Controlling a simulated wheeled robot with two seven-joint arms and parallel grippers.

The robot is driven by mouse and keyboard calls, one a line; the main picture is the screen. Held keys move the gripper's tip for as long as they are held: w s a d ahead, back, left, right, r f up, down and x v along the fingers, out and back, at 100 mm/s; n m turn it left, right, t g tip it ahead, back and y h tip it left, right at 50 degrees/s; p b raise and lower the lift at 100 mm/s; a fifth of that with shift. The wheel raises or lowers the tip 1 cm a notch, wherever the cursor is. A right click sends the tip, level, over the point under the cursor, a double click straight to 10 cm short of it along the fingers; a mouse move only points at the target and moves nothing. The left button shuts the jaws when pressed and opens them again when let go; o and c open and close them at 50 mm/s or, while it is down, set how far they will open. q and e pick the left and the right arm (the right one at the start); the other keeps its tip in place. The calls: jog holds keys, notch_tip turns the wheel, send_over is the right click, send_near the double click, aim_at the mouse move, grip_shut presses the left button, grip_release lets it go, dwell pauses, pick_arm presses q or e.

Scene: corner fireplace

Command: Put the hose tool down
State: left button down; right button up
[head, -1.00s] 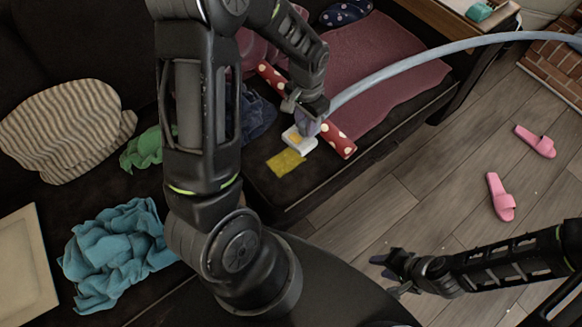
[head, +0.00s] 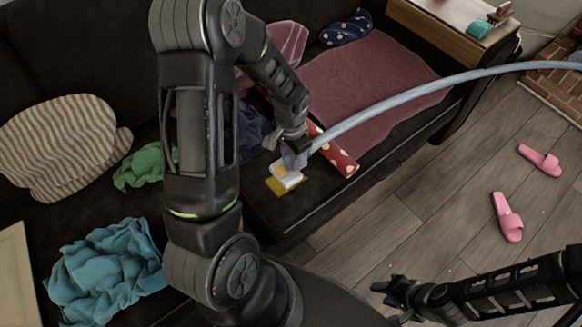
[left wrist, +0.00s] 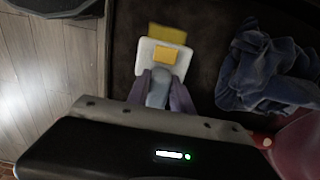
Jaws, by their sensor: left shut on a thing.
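The hose tool has a flat white head with a small yellow patch on it (head: 289,179), and a pale blue-grey hose (head: 420,91) runs from it to the right. My left gripper (head: 294,157) is shut on the tool just behind its head. In the left wrist view the tool head (left wrist: 149,62) is beyond the fingers (left wrist: 160,88). The head is over a yellow patch (head: 273,187) on the dark sofa seat and covers part of it. I cannot tell whether it touches the seat. My right gripper (head: 388,292) is open and empty above the floor.
Green (head: 140,168) and teal (head: 108,270) cloths lie to the left. Bare seat (head: 275,215) shows in front. Pink slippers (head: 507,217) are on the wooden floor.

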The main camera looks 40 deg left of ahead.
pick_arm(q)
jog(key=shift+f, duration=0.1)
jog(key=shift+f+b, duration=0.3)
jog(key=shift+f, duration=1.55)
jog(key=shift+f, duration=0.2)
jog(key=c, duration=1.1)
grip_release()
jog(key=shift+r, duration=0.1)
